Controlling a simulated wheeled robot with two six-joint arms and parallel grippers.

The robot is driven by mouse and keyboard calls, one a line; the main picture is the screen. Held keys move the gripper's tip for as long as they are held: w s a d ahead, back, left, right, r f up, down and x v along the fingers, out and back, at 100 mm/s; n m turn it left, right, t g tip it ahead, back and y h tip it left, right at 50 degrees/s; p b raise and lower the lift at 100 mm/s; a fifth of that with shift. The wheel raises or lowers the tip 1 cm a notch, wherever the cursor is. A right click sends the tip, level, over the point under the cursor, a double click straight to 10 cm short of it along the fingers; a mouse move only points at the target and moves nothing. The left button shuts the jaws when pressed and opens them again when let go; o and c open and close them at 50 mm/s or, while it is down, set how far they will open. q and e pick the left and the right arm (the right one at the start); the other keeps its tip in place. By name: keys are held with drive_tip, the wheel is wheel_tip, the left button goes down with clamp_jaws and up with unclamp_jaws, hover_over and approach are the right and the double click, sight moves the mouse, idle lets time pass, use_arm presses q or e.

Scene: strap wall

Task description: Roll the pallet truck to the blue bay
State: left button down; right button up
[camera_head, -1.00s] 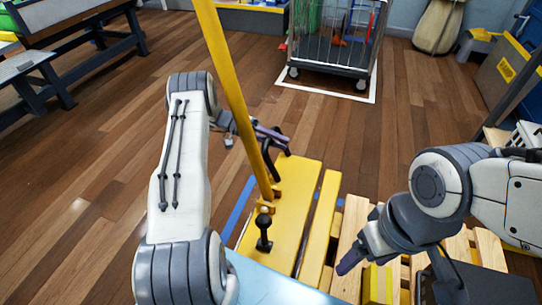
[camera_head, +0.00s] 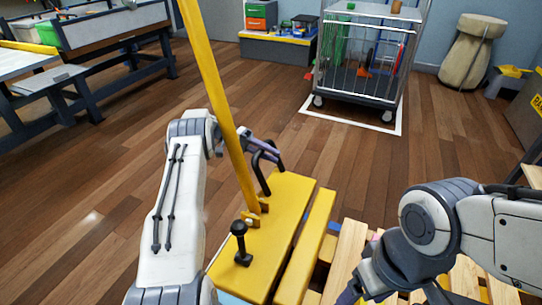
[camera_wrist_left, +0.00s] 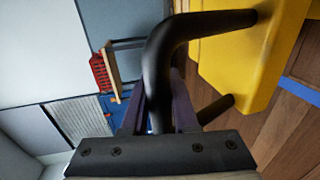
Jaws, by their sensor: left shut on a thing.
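The yellow pallet truck (camera_head: 278,215) stands low in front of me, with a tall yellow pole (camera_head: 219,100) rising from its bracket. A bent black handle (camera_head: 262,172) stands up at its far end. My left gripper (camera_head: 266,147) is shut on this handle; the left wrist view shows the black bar (camera_wrist_left: 158,65) between its fingers. My right gripper (camera_head: 349,293) is at the bottom edge beside wooden slats, mostly cut off, so its jaws cannot be judged. A blue floor strip (camera_wrist_left: 300,89) shows beside the truck in the left wrist view. The full blue bay is not visible.
A wire cage cart (camera_head: 363,60) stands inside a white floor outline at the back. Wooden pallet slats (camera_head: 347,255) lie right of the truck. Workbenches (camera_head: 110,50) stand at the left, a beige sack (camera_head: 472,52) at the back right. The middle floor is clear.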

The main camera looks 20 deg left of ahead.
use_arm(q)
drive_tip(key=c, duration=0.7)
unclamp_jaws()
